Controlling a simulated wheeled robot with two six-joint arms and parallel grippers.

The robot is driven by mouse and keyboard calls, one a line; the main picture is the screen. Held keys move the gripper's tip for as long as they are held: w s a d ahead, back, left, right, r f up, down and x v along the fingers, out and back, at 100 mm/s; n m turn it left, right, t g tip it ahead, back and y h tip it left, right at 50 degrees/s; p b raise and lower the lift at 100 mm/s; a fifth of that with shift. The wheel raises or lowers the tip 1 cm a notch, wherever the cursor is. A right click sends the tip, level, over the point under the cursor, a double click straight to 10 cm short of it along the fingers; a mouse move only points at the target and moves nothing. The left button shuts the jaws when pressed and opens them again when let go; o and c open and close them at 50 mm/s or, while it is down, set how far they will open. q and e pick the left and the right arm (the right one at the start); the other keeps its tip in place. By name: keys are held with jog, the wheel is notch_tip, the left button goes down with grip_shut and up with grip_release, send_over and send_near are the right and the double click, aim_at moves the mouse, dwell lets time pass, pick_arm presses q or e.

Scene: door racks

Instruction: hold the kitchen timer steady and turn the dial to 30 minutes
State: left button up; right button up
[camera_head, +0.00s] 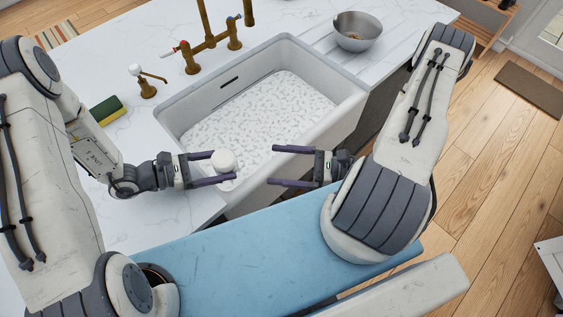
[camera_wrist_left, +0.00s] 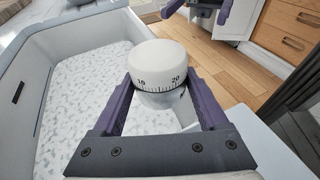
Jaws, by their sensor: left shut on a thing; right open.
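The kitchen timer (camera_head: 224,160) is a small white round body with a white dial on top. My left gripper (camera_head: 226,167) is shut on its lower body and holds it upright beside the sink's front wall. In the left wrist view, the timer dial (camera_wrist_left: 158,62) shows black tick marks with numbers that look like 10 and 20 on the near side. The lower body is partly hidden by the fingers. My right gripper (camera_head: 271,166) is open and empty, to the right of the timer and apart from it, its fingers pointing toward it.
The white sink (camera_head: 352,98) with a speckled bottom lies behind the grippers. A brass faucet (camera_head: 207,42), a green and yellow sponge (camera_head: 105,112) and a metal bowl (camera_head: 357,31) are on the white counter. A blue surface (camera_head: 230,250) is in front. Wooden floor is at right.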

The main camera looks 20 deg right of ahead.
pick_arm(q)
jog(key=o, duration=0.9)
jog(key=v, duration=1.2)
jog(key=x, duration=1.2)
jog(key=shift+s, duration=0.1)
pick_arm(e)
jog(key=shift+x, duration=1.75)
